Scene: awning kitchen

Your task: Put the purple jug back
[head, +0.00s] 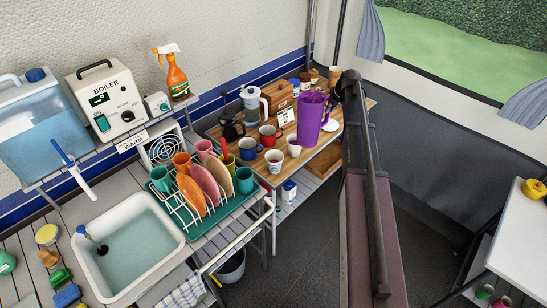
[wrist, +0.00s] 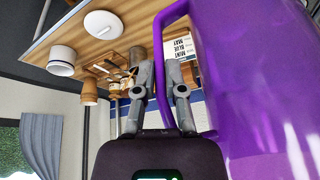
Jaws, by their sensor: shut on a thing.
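The purple jug (head: 310,120) is tall and looks upright in the head view, at the front right of the wooden worktop. My gripper (head: 334,102) is at its right side, partly hidden by my own arm. In the wrist view the jug (wrist: 250,85) fills the right side. My gripper (wrist: 162,80) is shut on its handle there, one finger on each side. I cannot tell whether the jug's base touches the worktop.
The wooden worktop (head: 262,181) also holds mugs, a blue-lidded clear jug (head: 250,101), a wooden box (head: 278,95), jars and a label card (head: 286,117). A white plate (head: 330,125) lies right of the jug. A dish rack (head: 205,215) stands left.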

